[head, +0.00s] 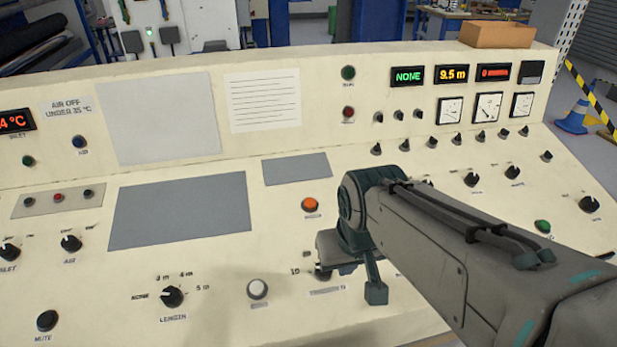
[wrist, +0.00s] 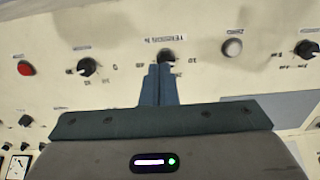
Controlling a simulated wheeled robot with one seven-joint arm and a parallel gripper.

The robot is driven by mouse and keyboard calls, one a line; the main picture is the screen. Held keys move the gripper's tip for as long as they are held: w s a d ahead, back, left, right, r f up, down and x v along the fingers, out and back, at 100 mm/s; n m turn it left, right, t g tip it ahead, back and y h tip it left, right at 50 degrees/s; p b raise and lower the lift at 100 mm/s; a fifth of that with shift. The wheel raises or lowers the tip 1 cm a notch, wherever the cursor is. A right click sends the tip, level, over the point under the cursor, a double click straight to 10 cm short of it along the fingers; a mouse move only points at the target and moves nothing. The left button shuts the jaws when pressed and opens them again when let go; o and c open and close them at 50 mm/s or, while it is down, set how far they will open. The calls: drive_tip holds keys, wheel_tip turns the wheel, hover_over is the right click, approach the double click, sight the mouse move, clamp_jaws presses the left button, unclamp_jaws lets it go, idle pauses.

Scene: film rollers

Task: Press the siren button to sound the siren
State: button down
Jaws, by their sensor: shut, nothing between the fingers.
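No label reading "siren" is legible, so I cannot tell which button it is. An orange button (head: 310,205) sits mid-panel above an unreadable label. A white button (head: 257,290) is near the front; it also shows in the wrist view (wrist: 232,47). A red button (wrist: 25,68) is at the left of the wrist view; my arm seems to hide it in the head view. My gripper (head: 376,293) is shut and empty over the front panel. In the wrist view its fingertips (wrist: 160,68) overlap the base of a black knob (wrist: 167,55); contact is unclear.
The cream console carries several black knobs, including the length knob (head: 172,296) and mute knob (head: 46,320). A green button (head: 543,226) is at the right. Displays (head: 453,74) and gauges line the raised back. My arm covers the front right; the grey plate (head: 180,210) is bare.

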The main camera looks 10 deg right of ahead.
drive_tip(key=shift+a, duration=0.1)
drive_tip(key=w+a+r+m+y+p, duration=0.2)
drive_tip(key=w+a+m+y+p, duration=0.45)
drive_tip(key=w, duration=0.45)
drive_tip(key=w+d+f+m+t+p, duration=0.1)
drive_tip(key=w+d+m+t+p, duration=0.1)
drive_tip(key=w, duration=0.5)
drive_tip(key=w+d+m+t+p, duration=0.2)
drive_tip(key=w+d+m+t, duration=0.2)
drive_tip(key=m, duration=0.5)
drive_tip(key=w+d, duration=0.2)
drive_tip(key=w, duration=0.1)
drive_tip(key=shift+w+f+p, duration=0.2)
drive_tip(key=shift+f+p, duration=0.1)
drive_tip(key=shift+f, duration=0.1)
drive_tip(key=shift+m, duration=0.25)
